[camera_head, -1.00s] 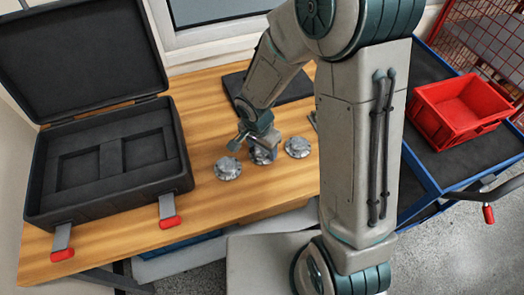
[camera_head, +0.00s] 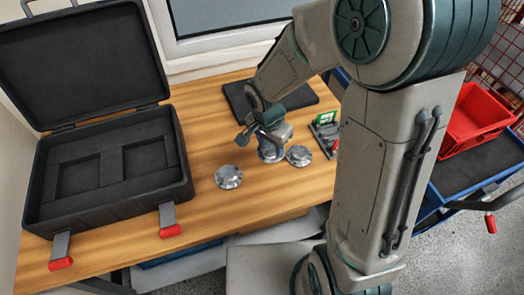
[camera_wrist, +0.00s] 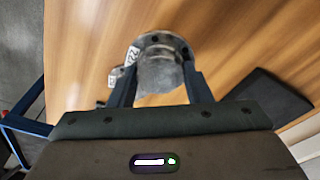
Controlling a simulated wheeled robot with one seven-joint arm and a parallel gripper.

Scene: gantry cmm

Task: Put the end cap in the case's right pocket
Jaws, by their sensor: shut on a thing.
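My gripper (camera_head: 270,142) is shut on a round grey metal part, which I take to be the end cap (camera_head: 270,154). It appears slightly above the table. In the wrist view the end cap (camera_wrist: 163,66) sits between the two fingers, with a white label on its left side and bolt holes in its flange. The open black case (camera_head: 180,190) stands on the left of the table, lid up. Its right pocket (camera_head: 145,157) is empty, as is its left pocket (camera_head: 80,178).
Similar metal parts lie left (camera_head: 229,177) and right (camera_head: 299,156) of my gripper. Behind are a dark mat (camera_head: 305,97) and a small tray with a green item (camera_head: 326,120). A red bin (camera_head: 475,118) stands on a blue cart at right. Bare wood lies between case and parts.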

